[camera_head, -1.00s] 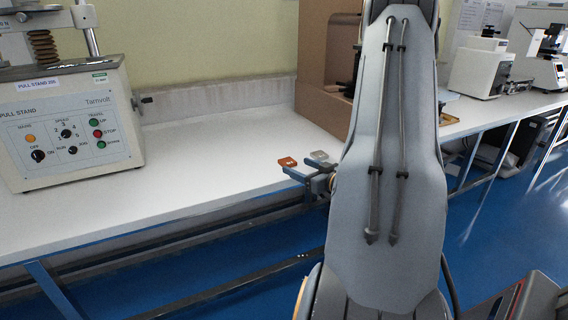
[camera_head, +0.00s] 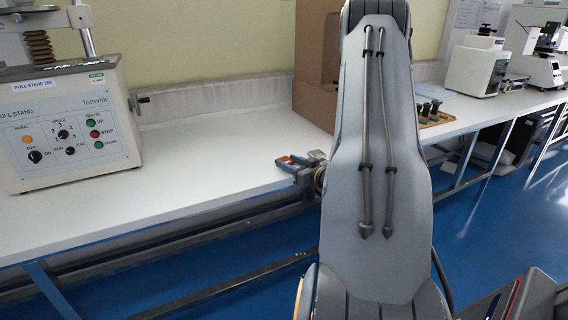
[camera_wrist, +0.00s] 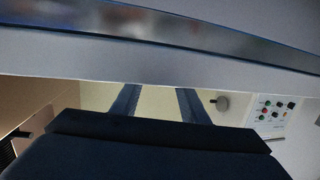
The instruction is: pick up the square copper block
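The copper block (camera_head: 284,159) is a small orange-brown piece on the white bench, near its front edge, in the head view. My gripper (camera_head: 302,162) is low over the bench edge, just right of the block, with its fingers pointing left. One finger partly covers the block, and I cannot tell whether they touch. In the wrist view the two dark fingers (camera_wrist: 158,104) stand apart with pale background between them. The block cannot be made out in that view.
A pull stand tester (camera_head: 70,125) stands at the left of the white bench (camera_head: 200,170). A brown box (camera_head: 315,70) stands behind the gripper. A tray with dark pieces (camera_head: 436,120) lies to the right. The bench between the tester and the block is clear.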

